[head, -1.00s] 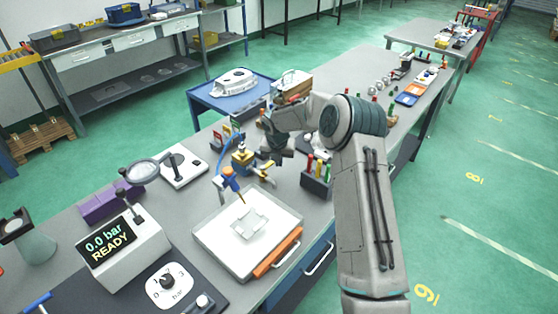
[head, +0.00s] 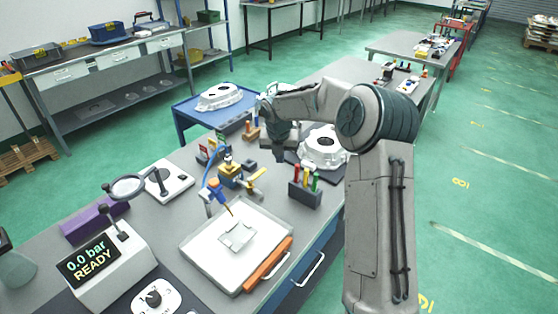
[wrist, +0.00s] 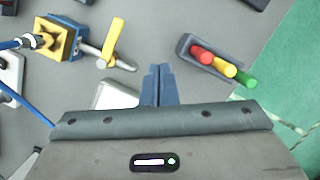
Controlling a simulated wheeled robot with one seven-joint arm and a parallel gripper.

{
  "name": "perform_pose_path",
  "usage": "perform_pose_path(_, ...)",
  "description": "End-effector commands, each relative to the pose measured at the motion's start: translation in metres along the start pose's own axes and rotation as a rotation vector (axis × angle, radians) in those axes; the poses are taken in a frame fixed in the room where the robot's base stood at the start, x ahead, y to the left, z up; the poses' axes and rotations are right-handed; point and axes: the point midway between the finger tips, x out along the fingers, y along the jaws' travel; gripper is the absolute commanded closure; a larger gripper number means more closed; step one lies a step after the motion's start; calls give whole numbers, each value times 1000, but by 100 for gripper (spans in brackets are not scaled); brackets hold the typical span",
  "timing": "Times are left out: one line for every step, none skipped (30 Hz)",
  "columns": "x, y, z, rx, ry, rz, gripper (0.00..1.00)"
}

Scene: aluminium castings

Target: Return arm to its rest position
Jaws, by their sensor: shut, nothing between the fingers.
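My gripper (wrist: 160,84) shows in the wrist view with its two blue-grey fingers together and nothing between them. It points down over the grey bench (head: 300,92), between a yellow-handled valve fitting (wrist: 110,42) and a dark holder with red, yellow and green handles (wrist: 222,66). In the head view my arm reaches up from the lower right and bends left, and its end hangs over the bench near a white casting (head: 322,148). The fingertips are hard to make out there.
A white tray (head: 205,243) with an orange handle, a pressure readout (head: 95,262) and a magnifier (head: 128,187) stand on the near bench. A second casting (head: 220,96) lies on a blue cart (head: 190,112). Green floor at the right is open.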

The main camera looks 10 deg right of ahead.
Motion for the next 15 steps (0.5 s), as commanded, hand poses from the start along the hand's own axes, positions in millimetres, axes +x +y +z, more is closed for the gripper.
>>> perform_pose_path(0, 0, 0, 0, 0, 0, 100)
perform_pose_path(0, 0, 0, 0, 0, 0, 100)
perform_pose_path(0, 0, 0, 0, 0, 0, 100)
perform_pose_path(0, 0, 0, 0, 0, 0, 100)
perform_pose_path(0, 1, 0, 0, 0, 0, 100)
perform_pose_path(0, 1, 0, 0, 0, 1, 100)
perform_pose_path(0, 1, 0, 0, 0, 1, 100)
perform_pose_path(0, 1, 0, 0, 0, 1, 100)
perform_pose_path(0, 1, 0, 1, 0, 0, 100)
perform_pose_path(-1, 1, -1, 5, -1, 0, 100)
perform_pose_path(-3, 1, -2, 13, -1, -2, 100)
perform_pose_path(-6, 0, -3, 30, -3, -5, 100)
perform_pose_path(-10, 0, -5, 51, -5, -8, 100)
perform_pose_path(-15, 0, -8, 77, -8, -12, 100)
perform_pose_path(-23, -2, -13, 124, -11, -18, 100)
